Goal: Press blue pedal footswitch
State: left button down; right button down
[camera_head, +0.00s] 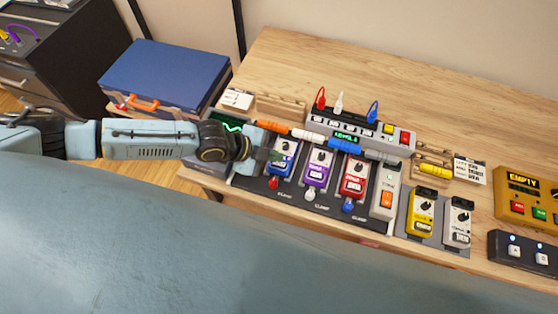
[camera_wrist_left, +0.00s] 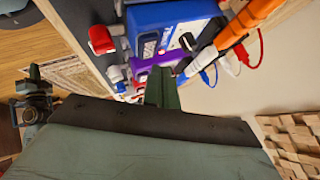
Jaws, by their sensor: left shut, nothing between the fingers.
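The blue pedal (camera_head: 284,158) stands at the left end of the dark pedalboard, with a dark knob on top and a white label near its front. A red cap (camera_head: 273,183) sits on the board just in front of it. My left gripper (camera_head: 272,155) is shut and empty at the pedal's left side, covering part of it. I cannot tell if they touch. In the left wrist view the blue pedal (camera_wrist_left: 165,16) is beyond the dark green fingers (camera_wrist_left: 163,88), with the red cap (camera_wrist_left: 102,40) to its left.
A purple pedal (camera_head: 318,169) and a red pedal (camera_head: 354,178) stand to the right. A blue case (camera_head: 165,76) is at the left. The table behind is clear.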

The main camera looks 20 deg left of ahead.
aim_at(275, 164)
pick_arm(q)
jog(key=shift+r+p, duration=1.8)
jog(key=shift+r, duration=0.5)
jog(key=shift+f, duration=0.1)
